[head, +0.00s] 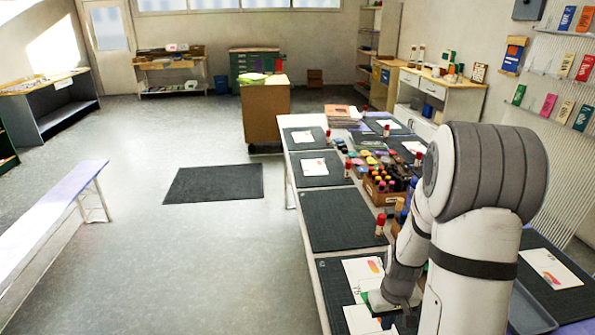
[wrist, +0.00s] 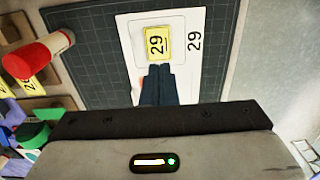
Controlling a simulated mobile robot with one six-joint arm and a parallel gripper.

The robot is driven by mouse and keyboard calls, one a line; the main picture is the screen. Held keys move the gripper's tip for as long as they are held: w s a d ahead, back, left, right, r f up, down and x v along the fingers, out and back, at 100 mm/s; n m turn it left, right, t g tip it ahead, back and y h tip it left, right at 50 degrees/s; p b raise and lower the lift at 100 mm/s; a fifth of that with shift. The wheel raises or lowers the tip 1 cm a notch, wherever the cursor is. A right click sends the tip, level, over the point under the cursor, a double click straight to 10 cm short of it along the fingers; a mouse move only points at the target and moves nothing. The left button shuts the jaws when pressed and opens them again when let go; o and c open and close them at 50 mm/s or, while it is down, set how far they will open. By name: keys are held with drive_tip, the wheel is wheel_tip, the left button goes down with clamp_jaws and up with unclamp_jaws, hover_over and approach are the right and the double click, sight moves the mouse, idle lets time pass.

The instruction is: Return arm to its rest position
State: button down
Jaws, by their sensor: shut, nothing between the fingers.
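My arm stands over the near right end of the long table in the head view, and its own links hide the fingertips there. In the wrist view my gripper (wrist: 160,70) is shut and empty. Its fingertips are just below a yellow card (wrist: 157,43) marked 29. The card lies on a white sheet (wrist: 194,70) that also bears a printed 29. The sheet is on a dark gridded mat (wrist: 85,50). I cannot tell whether the fingertips touch the sheet.
The long table holds several dark mats (head: 347,219), a wooden box of bottles (head: 382,194) and an upright glue stick (head: 380,225).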

drive_tip(key=s+a+r+t, duration=0.1)
drive_tip(key=s+a+r, duration=0.3)
drive_tip(key=r, duration=0.3)
drive_tip(key=s+a+r+t, duration=0.1)
drive_tip(key=s+a+r, duration=0.3)
drive_tip(key=r, duration=0.3)
drive_tip(key=s+a+r+t, duration=0.1)
drive_tip(key=s+a+r, duration=0.3)
drive_tip(key=r, duration=0.3)
drive_tip(key=shift+s+r, duration=0.25)
drive_tip(key=shift+r, duration=0.15)
drive_tip(key=shift+d, duration=0.1)
